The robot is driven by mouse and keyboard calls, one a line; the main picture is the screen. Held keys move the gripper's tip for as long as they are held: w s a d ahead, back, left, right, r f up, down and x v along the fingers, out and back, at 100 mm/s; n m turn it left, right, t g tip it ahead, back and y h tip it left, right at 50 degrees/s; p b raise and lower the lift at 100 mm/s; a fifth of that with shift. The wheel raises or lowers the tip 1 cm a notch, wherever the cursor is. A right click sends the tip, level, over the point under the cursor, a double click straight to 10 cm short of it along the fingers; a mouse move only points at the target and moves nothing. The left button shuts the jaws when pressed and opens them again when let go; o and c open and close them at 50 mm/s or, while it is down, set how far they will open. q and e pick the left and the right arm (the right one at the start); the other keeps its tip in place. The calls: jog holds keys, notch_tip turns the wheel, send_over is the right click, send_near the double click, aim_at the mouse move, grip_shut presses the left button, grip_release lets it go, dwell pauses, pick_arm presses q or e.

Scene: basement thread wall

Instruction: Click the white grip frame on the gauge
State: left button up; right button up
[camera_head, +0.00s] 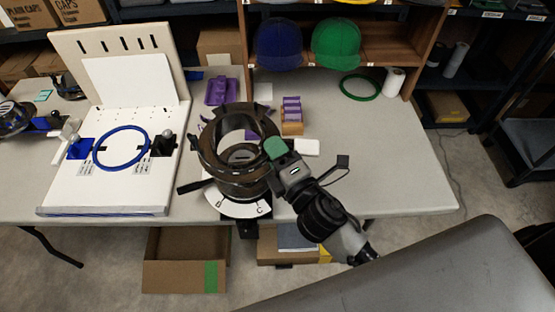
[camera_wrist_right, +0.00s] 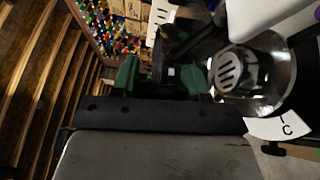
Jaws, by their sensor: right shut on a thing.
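The gauge appears to be the dark ring-shaped device (camera_head: 237,150) standing at the table's front edge, with a white lettered plate (camera_head: 238,208) at its base. That plate also shows in the wrist view (camera_wrist_right: 278,127), beside a shiny curved metal body (camera_wrist_right: 272,85). My right gripper (camera_head: 275,148) is at the right side of the device, its green fingertips close against it. In the wrist view my right gripper (camera_wrist_right: 161,75) is shut on a dark part with a small pale patch. I cannot clearly make out a white grip frame. My left gripper is not in view.
A white board (camera_head: 60,188) with a blue ring (camera_head: 122,148) stands on the left. Purple pieces (camera_head: 222,91), a green ring (camera_head: 361,87) and white rolls (camera_head: 394,81) lie behind. Two caps sit on a wooden shelf (camera_head: 290,85). The table's right part (camera_head: 390,150) is clear.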

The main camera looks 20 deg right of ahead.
jog(key=shift+s+a+f+b, duration=0.25)
jog(key=shift+f+b, duration=0.1)
jog(key=shift+b, duration=0.1)
jog(key=shift+w+d+f+b, duration=0.1)
jog(key=shift+f+b, duration=0.2)
jog(key=shift+f, duration=0.1)
pick_arm(q)
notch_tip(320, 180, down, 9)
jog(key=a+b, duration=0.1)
jog(key=b, duration=0.6)
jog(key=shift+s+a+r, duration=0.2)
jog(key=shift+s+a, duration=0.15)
pick_arm(e)
notch_tip(320, 180, down, 8)
jog(key=w, duration=0.1)
jog(key=shift+w+d+r, duration=0.2)
jog(key=shift+w+d, duration=0.05)
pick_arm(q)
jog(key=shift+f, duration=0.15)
pick_arm(e)
jog(key=shift+f, duration=0.25)
jog(key=shift+f+b, duration=0.45)
jog(key=shift+f, duration=0.05)
jog(key=o, duration=1.3)
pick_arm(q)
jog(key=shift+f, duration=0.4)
pick_arm(e)
jog(key=shift+o, duration=0.2)
jog(key=shift+f, duration=0.1)
